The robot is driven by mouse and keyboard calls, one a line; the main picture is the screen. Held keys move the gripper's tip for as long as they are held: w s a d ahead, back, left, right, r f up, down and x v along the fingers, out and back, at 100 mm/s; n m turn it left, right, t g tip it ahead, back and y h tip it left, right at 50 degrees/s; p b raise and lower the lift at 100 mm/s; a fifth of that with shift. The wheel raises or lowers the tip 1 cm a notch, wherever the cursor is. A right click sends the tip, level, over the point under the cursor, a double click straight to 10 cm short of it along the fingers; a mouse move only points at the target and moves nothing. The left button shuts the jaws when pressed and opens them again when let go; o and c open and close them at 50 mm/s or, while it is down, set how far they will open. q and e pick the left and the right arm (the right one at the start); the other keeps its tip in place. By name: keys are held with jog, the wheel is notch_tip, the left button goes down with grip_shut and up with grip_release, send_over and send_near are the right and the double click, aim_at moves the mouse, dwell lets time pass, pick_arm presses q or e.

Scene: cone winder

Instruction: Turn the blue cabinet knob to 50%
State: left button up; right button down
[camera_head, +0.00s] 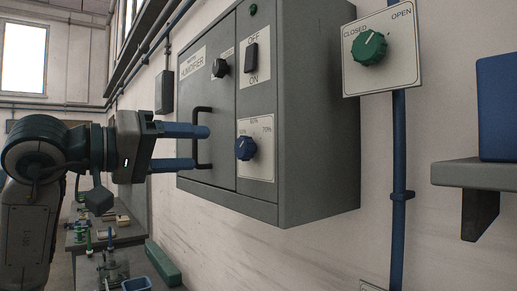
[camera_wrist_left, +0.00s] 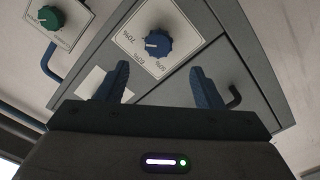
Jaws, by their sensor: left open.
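The blue knob (camera_head: 245,147) sits on a white dial plate (camera_head: 263,165) low on the front of a grey cabinet (camera_head: 320,120). The plate carries percent marks, with 70% readable at its right. My left gripper (camera_head: 205,148) is open in front of the cabinet, left of the knob and apart from it, with its blue fingers pointing right. In the left wrist view the blue knob (camera_wrist_left: 158,43) lies beyond and between the two open fingertips (camera_wrist_left: 160,75), with nothing between them. The knob has a white pointer line. My right gripper is not in view.
A black door handle (camera_head: 197,138) is close behind my left fingers. A black knob (camera_head: 220,68) and an OFF/ON switch (camera_head: 251,57) are above the blue knob. A green knob (camera_head: 370,48) marked CLOSED/OPEN is on the right. A shelf (camera_head: 475,174) juts out at far right.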

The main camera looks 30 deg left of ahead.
aim_at(239, 148)
pick_arm(q)
jog(key=p+x, duration=0.2)
jog(key=x, duration=0.2)
jog(key=p+x, duration=0.3)
jog(key=x, duration=0.2)
jog(key=shift+w+d+r+p, duration=0.15)
jog(key=shift+r+p, duration=0.05)
jog(key=shift+p, duration=0.1)
jog(key=shift+w+f, duration=0.1)
jog(key=shift+w, duration=0.05)
jog(key=c, duration=1)
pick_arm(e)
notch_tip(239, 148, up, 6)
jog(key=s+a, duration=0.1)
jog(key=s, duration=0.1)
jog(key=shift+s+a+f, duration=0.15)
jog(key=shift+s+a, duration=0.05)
